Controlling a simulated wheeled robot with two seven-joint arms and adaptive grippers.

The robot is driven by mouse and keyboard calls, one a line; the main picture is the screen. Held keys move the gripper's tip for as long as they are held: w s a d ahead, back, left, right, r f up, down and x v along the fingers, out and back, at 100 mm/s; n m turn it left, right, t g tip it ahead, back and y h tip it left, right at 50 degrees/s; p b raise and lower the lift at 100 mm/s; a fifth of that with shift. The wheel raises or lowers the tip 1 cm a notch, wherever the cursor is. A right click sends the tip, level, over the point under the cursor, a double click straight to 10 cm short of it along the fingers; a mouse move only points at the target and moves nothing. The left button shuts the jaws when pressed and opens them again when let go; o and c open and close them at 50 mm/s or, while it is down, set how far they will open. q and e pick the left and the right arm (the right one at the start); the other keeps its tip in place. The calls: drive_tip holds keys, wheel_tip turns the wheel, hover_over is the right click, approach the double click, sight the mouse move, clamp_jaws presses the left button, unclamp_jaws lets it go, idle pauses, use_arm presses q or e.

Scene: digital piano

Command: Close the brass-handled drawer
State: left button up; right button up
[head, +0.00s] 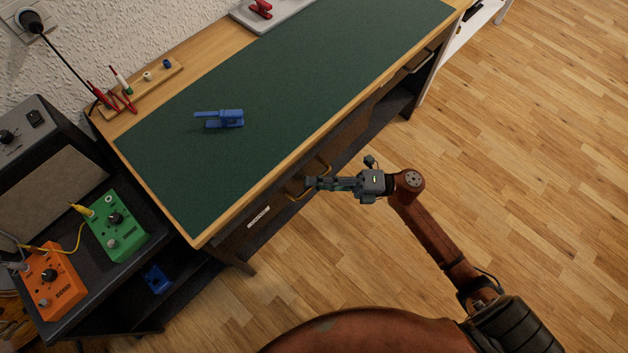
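A brass handle (325,167) shows on the dark drawer front (285,205) beneath the front edge of the workbench. The handle is partly hidden behind my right gripper (312,183). The gripper lies level in front of the drawer, its fingertips at or very near the handle. I cannot tell whether they touch it, or whether the fingers are open or shut. How far the drawer stands out is hard to see from above. My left gripper is not in view.
The workbench has a green mat (300,75) with a blue tool (222,119) on it. A white label (258,216) marks the front left of the handle. A dark stand with green (115,225) and orange (53,280) pedals is at left. Wooden floor is clear at right.

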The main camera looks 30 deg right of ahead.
clamp_jaws()
idle(0.5)
